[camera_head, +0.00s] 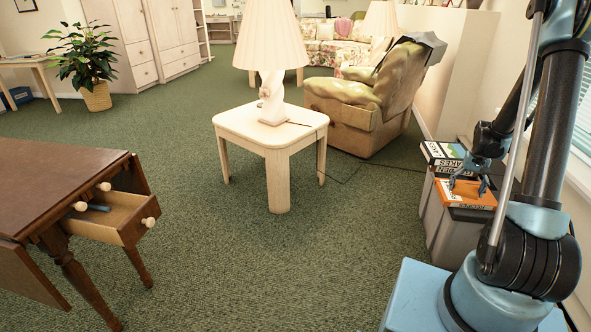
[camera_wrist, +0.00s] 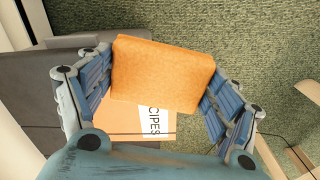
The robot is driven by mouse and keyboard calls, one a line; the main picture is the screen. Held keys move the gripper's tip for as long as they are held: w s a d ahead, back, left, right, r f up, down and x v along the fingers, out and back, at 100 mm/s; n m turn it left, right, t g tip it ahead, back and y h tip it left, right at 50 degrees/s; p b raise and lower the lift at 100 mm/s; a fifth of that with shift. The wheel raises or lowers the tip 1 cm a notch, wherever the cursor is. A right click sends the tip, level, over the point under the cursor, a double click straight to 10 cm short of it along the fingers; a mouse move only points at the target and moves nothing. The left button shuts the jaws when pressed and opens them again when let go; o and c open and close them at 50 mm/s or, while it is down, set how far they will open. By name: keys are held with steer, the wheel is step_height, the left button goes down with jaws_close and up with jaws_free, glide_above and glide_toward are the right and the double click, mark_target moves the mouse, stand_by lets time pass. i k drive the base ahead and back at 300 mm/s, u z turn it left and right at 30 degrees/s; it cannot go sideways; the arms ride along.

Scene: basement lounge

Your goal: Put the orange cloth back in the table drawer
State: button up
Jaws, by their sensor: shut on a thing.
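The orange cloth (camera_wrist: 162,75) is a folded rectangular pad between the blue fingers of my gripper (camera_wrist: 165,82) in the wrist view. My gripper is shut on it, just above an orange book marked "RECIPES" (camera_wrist: 140,122). In the head view my gripper (camera_head: 468,183) is at the right, over the stacked books; the cloth is hard to tell from the orange book there. The brown wooden table (camera_head: 55,185) stands at the left. Its drawer (camera_head: 120,228) is pulled open, with a small bluish thing (camera_head: 98,207) inside.
The books lie on a grey box (camera_head: 447,225) against the right wall. A pale side table (camera_head: 270,140) with a lamp (camera_head: 272,90) stands in the middle, an armchair (camera_head: 365,100) behind it. A thin cord crosses the floor.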

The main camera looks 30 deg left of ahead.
mark_target(119, 223)
steer(key=u, duration=0.05)
steer(key=i, duration=1)
steer(key=u, duration=2.95)
